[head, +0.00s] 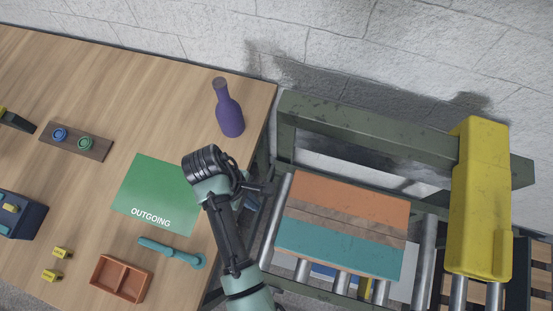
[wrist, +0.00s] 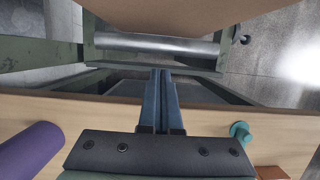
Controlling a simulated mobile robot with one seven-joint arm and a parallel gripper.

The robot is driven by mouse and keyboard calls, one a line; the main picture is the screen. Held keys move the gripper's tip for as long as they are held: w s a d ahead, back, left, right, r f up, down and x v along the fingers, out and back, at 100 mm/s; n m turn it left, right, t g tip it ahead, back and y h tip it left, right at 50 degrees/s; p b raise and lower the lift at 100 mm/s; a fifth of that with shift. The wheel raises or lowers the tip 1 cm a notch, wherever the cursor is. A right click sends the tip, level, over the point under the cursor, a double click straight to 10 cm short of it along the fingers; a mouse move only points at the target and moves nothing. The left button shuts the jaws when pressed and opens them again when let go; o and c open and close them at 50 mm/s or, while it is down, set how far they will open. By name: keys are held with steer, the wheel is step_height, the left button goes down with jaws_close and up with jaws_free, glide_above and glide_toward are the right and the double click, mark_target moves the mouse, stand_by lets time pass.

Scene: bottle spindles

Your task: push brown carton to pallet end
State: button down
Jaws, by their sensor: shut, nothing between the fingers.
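The brown carton (head: 345,219) lies on the roller conveyor, its top showing an orange band, a brown strip and a teal band. Its plain brown side shows at the top of the wrist view (wrist: 200,14). My gripper (head: 266,187) is at the carton's left, over the gap between table and conveyor. In the wrist view my gripper (wrist: 161,72) is shut and empty, its fingers pointing at the carton; a metal roller (wrist: 150,45) shows between them, and I see no contact. A wooden pallet (head: 455,291) is partly visible at the lower right, beyond the rollers.
A yellow housing (head: 481,200) stands over the conveyor, right of the carton. A green frame rail (head: 370,125) runs behind it. On the wooden table (head: 100,110) are a purple bottle (head: 229,112), a green OUTGOING mat (head: 155,190), a teal tool (head: 170,252) and a brown tray (head: 121,279).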

steer(key=s+d+f+p, duration=0.1)
steer(key=d+f, duration=0.4)
steer(key=f, duration=0.1)
steer(key=shift+s+d, duration=0.25)
steer(key=shift+s, duration=0.05)
